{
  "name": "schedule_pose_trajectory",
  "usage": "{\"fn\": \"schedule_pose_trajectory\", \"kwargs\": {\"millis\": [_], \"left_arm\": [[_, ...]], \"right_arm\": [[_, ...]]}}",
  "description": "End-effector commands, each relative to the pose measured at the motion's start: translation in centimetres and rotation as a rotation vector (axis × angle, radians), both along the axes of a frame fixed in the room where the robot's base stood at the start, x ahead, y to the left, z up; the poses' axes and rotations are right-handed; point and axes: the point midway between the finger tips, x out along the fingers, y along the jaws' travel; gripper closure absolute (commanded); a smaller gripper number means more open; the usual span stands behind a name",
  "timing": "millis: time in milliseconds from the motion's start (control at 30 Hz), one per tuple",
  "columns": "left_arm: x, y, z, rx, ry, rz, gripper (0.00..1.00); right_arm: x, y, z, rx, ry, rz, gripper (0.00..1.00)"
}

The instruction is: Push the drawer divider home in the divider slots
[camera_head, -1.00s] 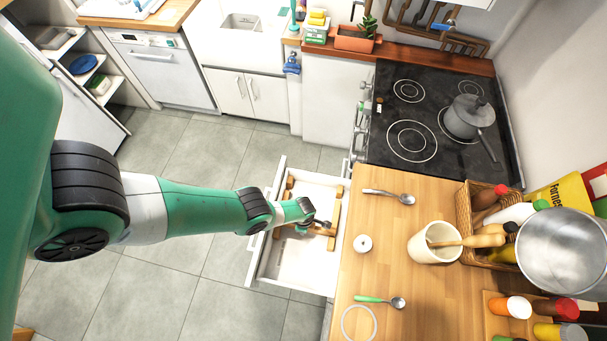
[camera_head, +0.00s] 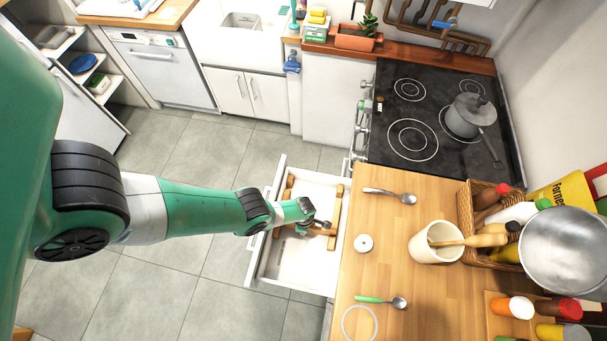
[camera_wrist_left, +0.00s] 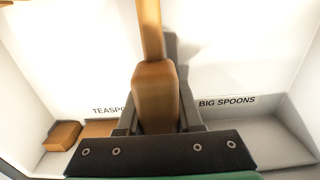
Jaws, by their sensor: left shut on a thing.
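The open drawer (camera_head: 306,281) is a white box below the counter's left edge. My left gripper (camera_head: 309,226) is inside it. In the left wrist view my left gripper (camera_wrist_left: 156,118) is shut on a brown wooden piece, the drawer divider (camera_wrist_left: 154,90), which runs up and away from the jaws. The divider lies between the labels TEASPO… and BIG SPOONS, the first partly hidden. In the head view the arm partly hides the wooden parts in the drawer, including a long wooden bar (camera_head: 335,211) on the right. I cannot tell how deep the divider sits in its slots. My right gripper is not in view.
The wooden counter (camera_head: 385,250) borders the drawer on the right, with a spoon (camera_head: 390,196), a small white round item (camera_head: 363,243) and a beige crock (camera_head: 430,248). A wooden block (camera_wrist_left: 62,135) shows at the left in the wrist view. Floor left of the drawer is clear.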

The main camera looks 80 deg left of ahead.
Motion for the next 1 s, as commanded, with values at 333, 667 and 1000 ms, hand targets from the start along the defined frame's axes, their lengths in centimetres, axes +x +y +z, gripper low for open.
{"fn": "schedule_pose_trajectory", "kwargs": {"millis": [333,667,1000], "left_arm": [[0.04,0.01,-0.37,0.000,-0.001,0.000,1.00],[0.01,0.00,-0.24,0.000,0.000,0.000,0.31],[0.00,0.00,-0.25,0.000,0.000,0.000,0.06]], "right_arm": [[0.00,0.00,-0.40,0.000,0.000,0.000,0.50],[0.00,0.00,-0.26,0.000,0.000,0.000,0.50],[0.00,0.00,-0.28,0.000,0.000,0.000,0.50]]}}
